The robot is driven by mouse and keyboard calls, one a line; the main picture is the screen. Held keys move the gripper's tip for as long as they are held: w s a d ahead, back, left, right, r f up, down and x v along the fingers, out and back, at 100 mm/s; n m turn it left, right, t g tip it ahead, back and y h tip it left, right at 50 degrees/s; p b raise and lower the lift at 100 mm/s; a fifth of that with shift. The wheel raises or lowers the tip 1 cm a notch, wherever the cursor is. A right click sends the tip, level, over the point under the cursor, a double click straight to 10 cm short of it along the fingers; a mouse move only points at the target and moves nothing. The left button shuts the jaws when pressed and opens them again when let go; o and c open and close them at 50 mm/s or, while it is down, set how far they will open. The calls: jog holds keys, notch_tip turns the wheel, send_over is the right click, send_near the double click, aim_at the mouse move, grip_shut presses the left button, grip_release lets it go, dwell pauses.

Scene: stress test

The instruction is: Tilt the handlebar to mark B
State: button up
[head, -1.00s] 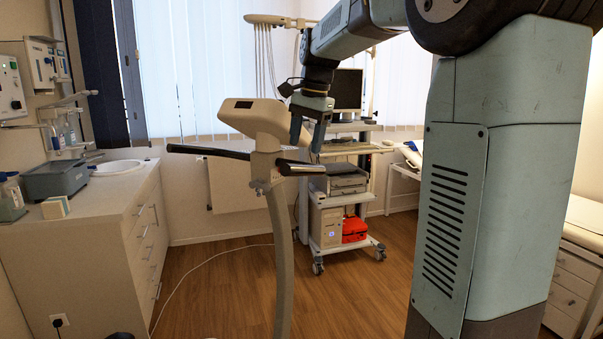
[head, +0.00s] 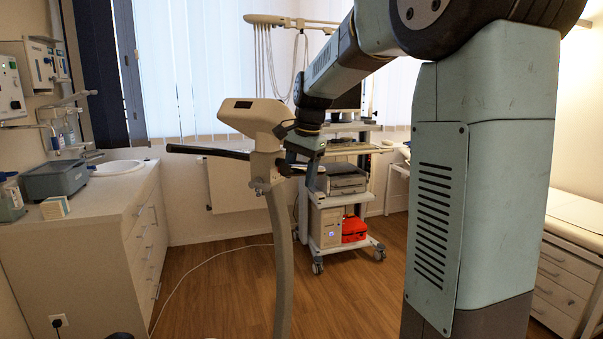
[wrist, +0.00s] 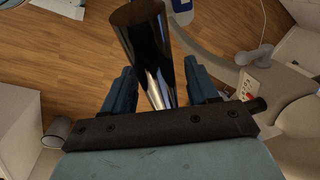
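The handlebar (head: 208,152) has dark grips on both sides of a cream console head (head: 252,117) on a curved grey post (head: 280,260). Its left grip is in plain view in the head view; the right grip is mostly hidden by my gripper (head: 301,168). In the wrist view the shiny dark grip (wrist: 145,40) runs between the two blue fingers of my gripper (wrist: 158,68). The fingers stand apart, with a gap showing on each side of the grip. A small white plate with coloured spots (wrist: 250,84) is on the post side. I cannot read a mark B.
A wheeled equipment cart (head: 340,190) with a red bag stands behind the handlebar. A white cabinet with a sink (head: 120,205) is at the left. A drawer unit (head: 570,260) is at the right. Wooden floor around the post is mostly clear, with a white cable across it.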

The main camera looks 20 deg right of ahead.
grip_shut()
dwell(0.3)
jog(key=shift+a, duration=0.15)
